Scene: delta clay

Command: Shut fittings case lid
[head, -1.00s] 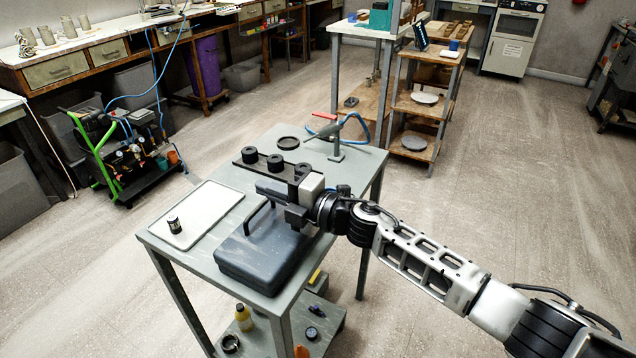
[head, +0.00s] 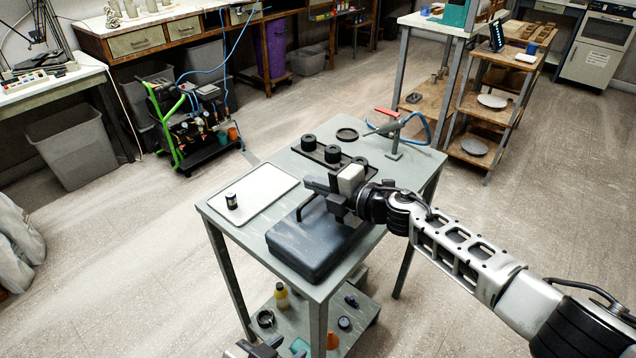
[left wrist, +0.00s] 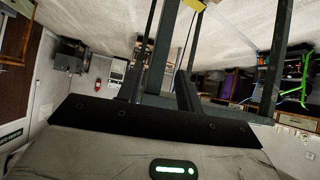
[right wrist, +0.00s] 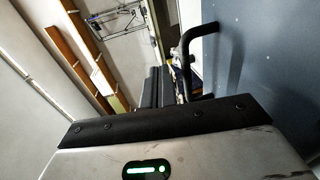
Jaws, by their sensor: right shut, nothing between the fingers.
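The fittings case (head: 305,250) is a flat blue-grey box on the grey table, with its lid lying flat as far as I can tell. A black bar handle (head: 303,208) stands at its left far side; the handle also shows in the right wrist view (right wrist: 187,45) against a blue-grey surface. My right gripper (head: 308,184) is shut and empty, above the case's far part beside the handle; its arm hides the case's right far corner. My left gripper (head: 256,350) is low at the bottom edge, below the tabletop. Its fingers are apart and empty in the left wrist view (left wrist: 157,90).
A pale tray (head: 262,190) with a small dark jar (head: 231,201) lies left of the case. A black rack with round knobs (head: 332,153) and a clamp stand (head: 395,140) are behind. Bottles and small items sit on the lower shelf (head: 295,318). Floor left of the table is clear.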

